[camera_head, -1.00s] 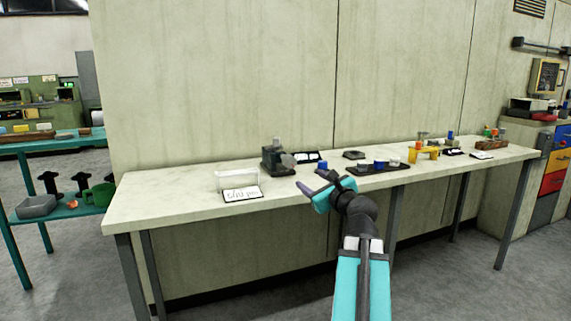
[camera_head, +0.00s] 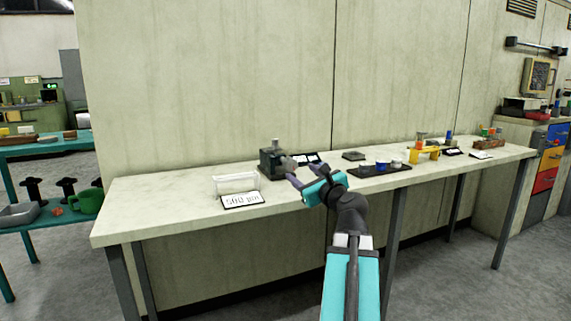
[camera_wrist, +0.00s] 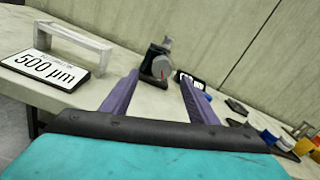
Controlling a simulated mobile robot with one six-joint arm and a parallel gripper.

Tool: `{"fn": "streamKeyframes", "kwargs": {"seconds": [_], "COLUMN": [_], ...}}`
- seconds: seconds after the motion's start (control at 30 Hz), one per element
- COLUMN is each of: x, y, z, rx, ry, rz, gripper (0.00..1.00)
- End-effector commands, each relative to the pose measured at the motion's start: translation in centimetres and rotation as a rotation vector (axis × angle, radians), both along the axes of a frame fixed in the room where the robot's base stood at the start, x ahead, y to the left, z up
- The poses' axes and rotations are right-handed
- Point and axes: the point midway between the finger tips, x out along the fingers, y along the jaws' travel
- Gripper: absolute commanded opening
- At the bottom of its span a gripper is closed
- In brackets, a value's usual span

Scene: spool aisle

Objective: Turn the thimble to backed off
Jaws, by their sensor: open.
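The thimble (camera_wrist: 162,67) is a light grey round knob with a red mark on its face, seen in the wrist view on the near side of a dark grey block-like device (camera_head: 270,160). The device stands on the pale bench, with a grey upright post on top. My gripper (camera_head: 290,168) is open, its two purple fingers spread, just in front of the device. In the wrist view the fingers (camera_wrist: 157,88) point toward the thimble, which shows between them, beyond their tips. They look apart from it. In the head view, a finger partly overlaps the knob.
A dark tray (camera_head: 366,171) with small blue and white pieces and a yellow stand (camera_head: 425,155) are to the right.

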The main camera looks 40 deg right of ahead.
Motion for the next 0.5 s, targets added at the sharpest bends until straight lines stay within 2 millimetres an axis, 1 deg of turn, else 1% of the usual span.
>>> {"fn": "streamKeyframes", "kwargs": {"seconds": [0.23, 0.5], "x": [-0.11, 0.37], "y": [-0.59, -0.83], "z": [0.27, 0.41], "rx": [0.001, 0.001], "ry": [-0.001, -0.001], "rz": [-0.006, -0.003], "gripper": [0.54, 0.54]}}
